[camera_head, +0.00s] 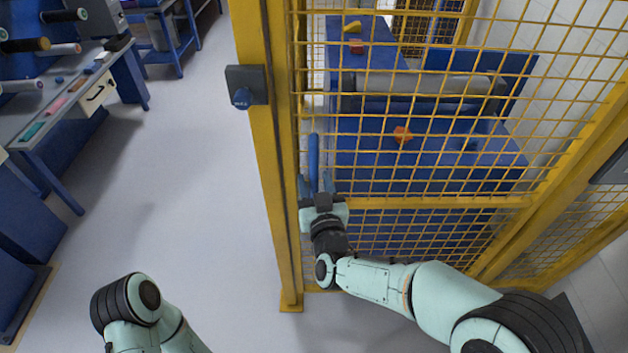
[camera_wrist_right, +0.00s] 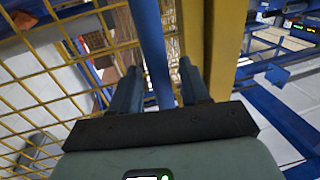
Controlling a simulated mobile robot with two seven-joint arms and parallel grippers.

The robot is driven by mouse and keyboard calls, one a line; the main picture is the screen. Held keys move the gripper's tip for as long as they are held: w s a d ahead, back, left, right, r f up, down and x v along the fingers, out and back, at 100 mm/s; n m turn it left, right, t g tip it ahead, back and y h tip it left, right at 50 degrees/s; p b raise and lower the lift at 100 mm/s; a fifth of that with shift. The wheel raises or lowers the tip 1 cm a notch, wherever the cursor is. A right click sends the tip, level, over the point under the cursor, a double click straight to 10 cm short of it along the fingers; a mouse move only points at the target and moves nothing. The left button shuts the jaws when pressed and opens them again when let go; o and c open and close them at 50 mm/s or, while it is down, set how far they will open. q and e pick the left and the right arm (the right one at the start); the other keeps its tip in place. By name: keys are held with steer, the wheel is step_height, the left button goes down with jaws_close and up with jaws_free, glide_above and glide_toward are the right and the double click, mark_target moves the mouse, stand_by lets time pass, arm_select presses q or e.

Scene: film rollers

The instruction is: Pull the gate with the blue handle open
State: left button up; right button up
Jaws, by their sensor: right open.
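The gate (camera_head: 432,202) is a yellow mesh panel at the right of the head view, standing against a yellow post (camera_head: 262,150). Its blue handle (camera_head: 313,155) is an upright bar near the gate's post-side edge. My right gripper (camera_head: 317,184) is at the lower part of the handle. In the right wrist view the blue handle (camera_wrist_right: 150,45) runs between the two open fingers (camera_wrist_right: 157,85), with gaps on both sides. The gate looks closed against the post. My left arm shows at the lower left of the head view, but its gripper is out of frame.
Behind the mesh are a blue machine with a grey roller (camera_head: 425,84) and an orange object (camera_head: 403,135). A workbench (camera_head: 62,110) stands at the left. The grey floor (camera_head: 180,200) between is clear.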

steer(key=shift+w+a, duration=0.1)
steer(key=shift+w, duration=0.4)
jaws_close()
steer(key=shift+s, duration=0.1)
